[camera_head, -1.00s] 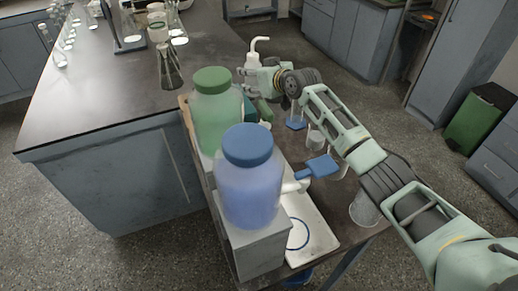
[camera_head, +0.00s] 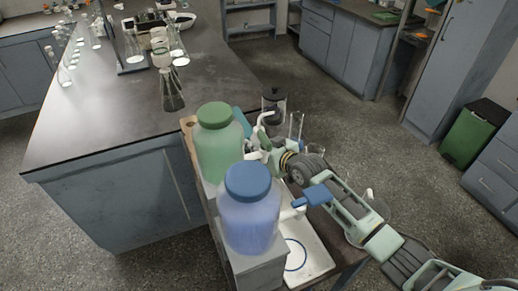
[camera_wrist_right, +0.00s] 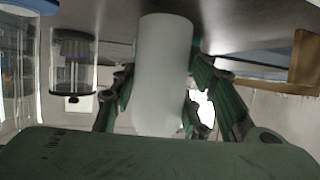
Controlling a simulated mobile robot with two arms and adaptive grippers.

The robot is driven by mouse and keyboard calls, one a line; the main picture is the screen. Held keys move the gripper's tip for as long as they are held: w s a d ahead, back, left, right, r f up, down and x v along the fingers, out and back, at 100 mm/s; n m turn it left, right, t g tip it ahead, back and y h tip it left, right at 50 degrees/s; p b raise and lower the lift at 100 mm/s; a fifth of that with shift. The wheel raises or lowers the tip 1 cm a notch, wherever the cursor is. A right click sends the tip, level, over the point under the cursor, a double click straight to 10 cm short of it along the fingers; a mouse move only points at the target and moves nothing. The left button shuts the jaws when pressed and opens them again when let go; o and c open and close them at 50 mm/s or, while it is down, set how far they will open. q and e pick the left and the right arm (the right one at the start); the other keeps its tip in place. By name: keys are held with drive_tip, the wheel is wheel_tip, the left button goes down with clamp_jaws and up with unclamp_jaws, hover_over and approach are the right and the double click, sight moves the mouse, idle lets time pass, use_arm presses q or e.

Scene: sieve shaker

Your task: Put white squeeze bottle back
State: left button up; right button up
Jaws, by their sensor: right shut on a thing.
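The white squeeze bottle (camera_wrist_right: 163,70) stands between the fingers of my right gripper (camera_wrist_right: 165,100) in the right wrist view. The fingers are shut on its sides. In the head view the bottle's white bent spout (camera_head: 263,128) shows just behind the green-lidded jug, with my right gripper (camera_head: 262,150) at it. Much of the bottle's body is hidden there by the jug and the gripper. It looks roughly upright. My left gripper is not in view.
A green jug (camera_head: 217,150) and a blue jug (camera_head: 249,215) stand on a grey stand beside my right arm. A dark-lidded jar (camera_head: 273,103) is just behind the bottle. A white tray (camera_head: 310,250) lies nearer. The dark bench (camera_head: 120,110) has free room at left.

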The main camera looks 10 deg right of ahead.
drive_tip(key=shift+w+f, duration=0.1)
drive_tip(key=shift+f, duration=0.6)
drive_tip(key=shift+o, duration=1)
drive_tip(key=shift+f, duration=0.1)
drive_tip(key=o, duration=0.4)
drive_tip(key=v, duration=1.2)
